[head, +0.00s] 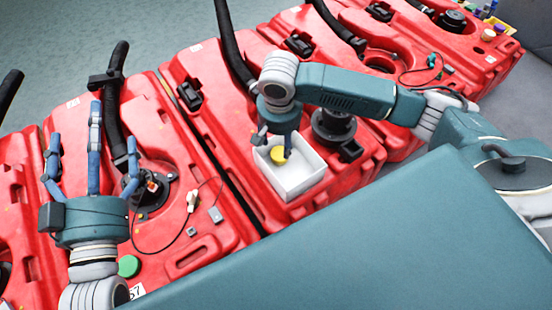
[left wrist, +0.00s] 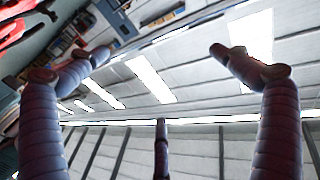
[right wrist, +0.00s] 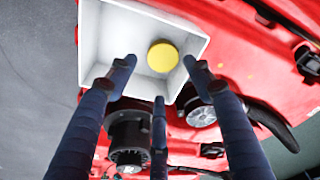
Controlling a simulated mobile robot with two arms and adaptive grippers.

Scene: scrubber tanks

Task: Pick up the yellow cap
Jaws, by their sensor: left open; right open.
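The yellow cap (head: 278,155) lies inside a white open box (head: 301,186) on a red tank. In the right wrist view the yellow cap (right wrist: 162,56) is a round disc on the box floor, near one side wall. My right gripper (head: 273,146) is directly over the box, fingers pointing down and spread around the cap. In the right wrist view its open fingers (right wrist: 160,75) are empty, and I cannot tell whether they touch the cap. My left gripper (head: 93,150) is open and empty, fingers pointing up above a red tank at the left; its wrist view shows the ceiling.
Several red tanks (head: 215,125) stand in a row, with black hoses (head: 232,45) rising from them. A black fitting (head: 334,127) stands right of the box. A green cap (head: 128,266) lies near my left arm. Small containers (head: 492,30) sit at the far right.

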